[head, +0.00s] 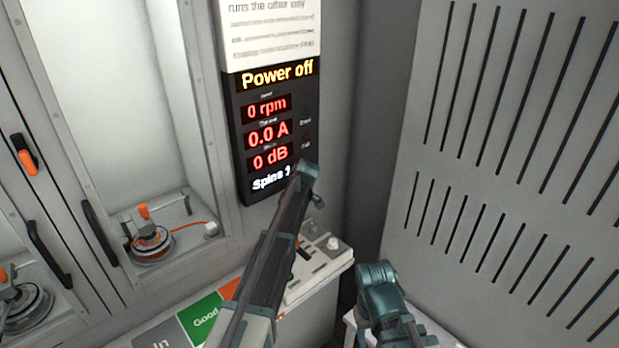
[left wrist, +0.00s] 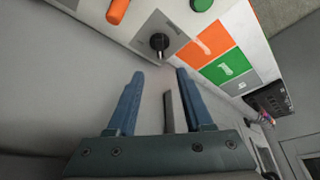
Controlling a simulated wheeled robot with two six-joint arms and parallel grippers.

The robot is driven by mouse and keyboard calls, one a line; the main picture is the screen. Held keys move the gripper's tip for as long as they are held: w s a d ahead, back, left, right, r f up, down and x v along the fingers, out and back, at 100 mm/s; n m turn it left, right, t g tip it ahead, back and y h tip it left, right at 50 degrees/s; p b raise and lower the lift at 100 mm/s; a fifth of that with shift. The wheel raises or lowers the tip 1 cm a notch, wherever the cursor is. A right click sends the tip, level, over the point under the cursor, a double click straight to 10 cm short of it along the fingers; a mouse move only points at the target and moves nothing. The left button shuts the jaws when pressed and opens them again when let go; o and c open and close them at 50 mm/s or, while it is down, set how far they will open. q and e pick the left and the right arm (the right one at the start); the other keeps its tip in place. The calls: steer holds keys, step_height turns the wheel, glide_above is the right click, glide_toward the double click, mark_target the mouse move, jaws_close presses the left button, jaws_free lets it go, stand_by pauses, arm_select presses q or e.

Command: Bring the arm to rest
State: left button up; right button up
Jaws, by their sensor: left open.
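My left gripper (left wrist: 160,75) shows in the left wrist view. It is open, with two blue fingers apart and nothing held between them. A control box with a black knob (left wrist: 159,43) lies beyond the fingertips, apart from them. In the head view my arm reaches up from the bottom across the control box (head: 318,268) and in front of the display's lower edge; no gripper fingers can be made out there. Another teal joint of mine is at the bottom right. My right gripper is not seen.
The display (head: 268,130) reads Power off, 0 rpm, 0.0 A and 0 dB. A motor (head: 152,243) sits in the open-looking cabinet bay at left; another (head: 22,305) is at the lower left edge. A green Good label (head: 205,318) lies beside the box. A slotted wall (head: 500,150) stands at right.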

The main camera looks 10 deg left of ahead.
arm_select(q)
steer(key=s+d+m+h, duration=0.1)
steer(key=s+d+m, duration=0.5)
steer(key=s, duration=0.5)
steer(key=s+d+f+m+h, duration=0.1)
steer(key=s+d+m, duration=0.5)
steer(key=s+m, duration=0.3)
steer(key=s+d+m+h, duration=0.1)
steer(key=s+d+m, duration=0.6)
steer(key=s, duration=0.6)
steer(key=shift+s+f+m, duration=0.25)
steer(key=shift+m, duration=0.45)
